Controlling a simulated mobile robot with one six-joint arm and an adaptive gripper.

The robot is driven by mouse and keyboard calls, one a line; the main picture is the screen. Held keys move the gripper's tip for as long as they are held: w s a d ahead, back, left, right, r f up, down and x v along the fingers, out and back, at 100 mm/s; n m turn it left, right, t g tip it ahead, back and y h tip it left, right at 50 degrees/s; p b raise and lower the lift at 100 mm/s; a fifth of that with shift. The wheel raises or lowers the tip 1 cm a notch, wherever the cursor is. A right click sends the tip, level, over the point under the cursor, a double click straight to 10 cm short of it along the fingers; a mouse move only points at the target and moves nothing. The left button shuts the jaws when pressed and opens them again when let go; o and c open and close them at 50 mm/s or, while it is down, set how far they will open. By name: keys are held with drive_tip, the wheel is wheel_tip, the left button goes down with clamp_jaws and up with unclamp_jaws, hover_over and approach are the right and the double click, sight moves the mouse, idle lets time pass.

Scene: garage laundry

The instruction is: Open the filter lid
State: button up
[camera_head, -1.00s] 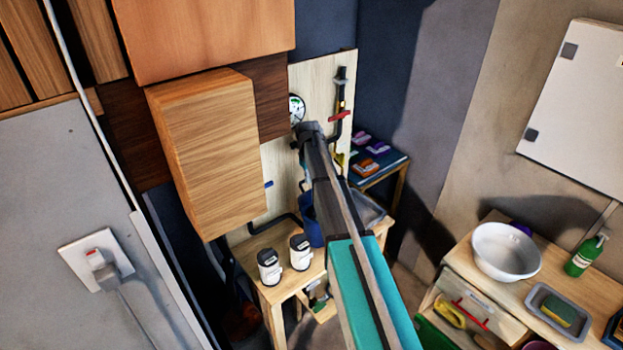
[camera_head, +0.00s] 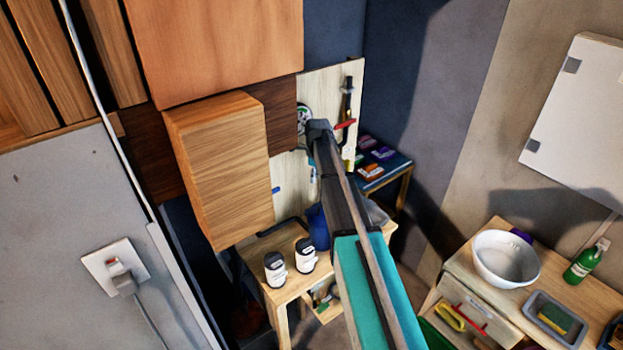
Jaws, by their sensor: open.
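My arm reaches from the bottom of the view toward the pale tool board (camera_head: 285,190) at the back. My gripper (camera_head: 304,148) is at its far end, in front of the board, small and mostly hidden by my wrist; it is open, and nothing shows in it. A round white dial-like thing with green marks (camera_head: 303,114) is on the board just above and left of my wrist. I cannot make out a filter lid for certain. Two white canisters with dark lids (camera_head: 275,269) (camera_head: 305,255) stand upright on the wooden table (camera_head: 263,243), below my gripper and apart from it.
A wooden wall cabinet (camera_head: 222,160) juts out left of my arm. A blue-topped table (camera_head: 396,165) with colored packs stands behind on the right. At right, a wooden counter (camera_head: 462,270) holds a white bowl (camera_head: 505,259), a green bottle (camera_head: 587,262) and a sponge tray (camera_head: 556,318).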

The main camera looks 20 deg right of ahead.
wheel_tip(320, 180, up, 9)
drive_tip(key=n+t+p, duration=0.1)
drive_tip(key=n+p, duration=0.6)
drive_tip(key=n, duration=0.4)
drive_tip(key=shift+s+f+y+p, duration=0.15)
drive_tip(key=shift+s+y+p, duration=0.15)
drive_tip(key=shift+s, duration=0.1)
drive_tip(key=shift+f, duration=0.15)
wheel_tip(320, 180, down, 13)
drive_tip(key=w+b, duration=0.2)
drive_tip(key=b, duration=1.1)
drive_tip(key=shift+a+f+b, duration=0.15)
drive_tip(key=shift+a+b, duration=0.2)
drive_tip(key=shift+a, duration=0.05)
drive_tip(key=shift+w, duration=0.1)
clamp_jaws()
